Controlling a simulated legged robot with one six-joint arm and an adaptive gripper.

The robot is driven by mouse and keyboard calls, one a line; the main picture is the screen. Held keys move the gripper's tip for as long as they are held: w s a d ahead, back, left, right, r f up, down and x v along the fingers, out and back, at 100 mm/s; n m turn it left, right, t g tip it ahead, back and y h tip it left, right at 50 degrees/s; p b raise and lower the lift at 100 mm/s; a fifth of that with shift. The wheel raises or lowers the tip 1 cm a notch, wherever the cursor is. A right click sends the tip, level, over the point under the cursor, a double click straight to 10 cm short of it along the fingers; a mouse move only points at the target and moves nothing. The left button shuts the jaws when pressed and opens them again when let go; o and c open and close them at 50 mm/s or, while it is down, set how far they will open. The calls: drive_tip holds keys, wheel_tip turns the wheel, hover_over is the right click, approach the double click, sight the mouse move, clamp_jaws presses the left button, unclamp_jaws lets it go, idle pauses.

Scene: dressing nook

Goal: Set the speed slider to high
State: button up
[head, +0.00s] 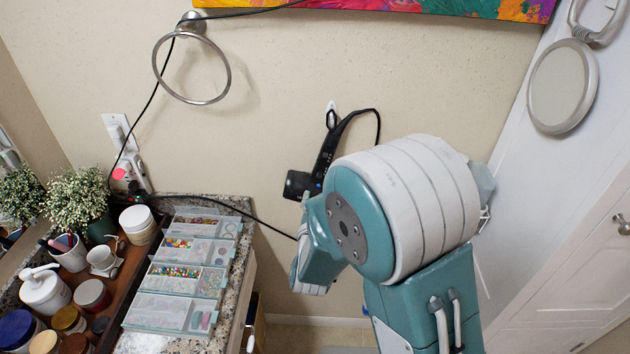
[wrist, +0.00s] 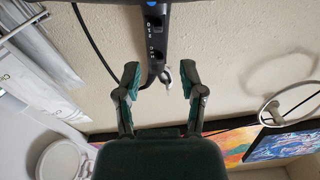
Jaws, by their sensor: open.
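A black hair dryer (head: 325,162) hangs against the wall from a small hook (head: 331,110), its barrel low and to the left. In the wrist view the dryer's handle (wrist: 155,42) comes down from the top, with two switch areas, an upper one (wrist: 153,22) and a lower one (wrist: 152,50) with small white markings. I cannot read which is the speed slider or its setting. My gripper (wrist: 161,80) is open and empty, its fingers apart on either side of the handle's end and hook, seemingly short of touching. In the head view my arm hides most of the gripper.
A granite counter (head: 245,205) on the left holds clear bead boxes (head: 165,310), jars and a plant (head: 78,203). A black cord runs from the wall outlet (head: 120,130). A towel ring (head: 192,100) hangs upper left, and a round mirror (head: 562,88) on the right.

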drive_tip(key=w, duration=0.7)
drive_tip(key=shift+w+d, duration=0.2)
drive_tip(key=shift+w, duration=0.05)
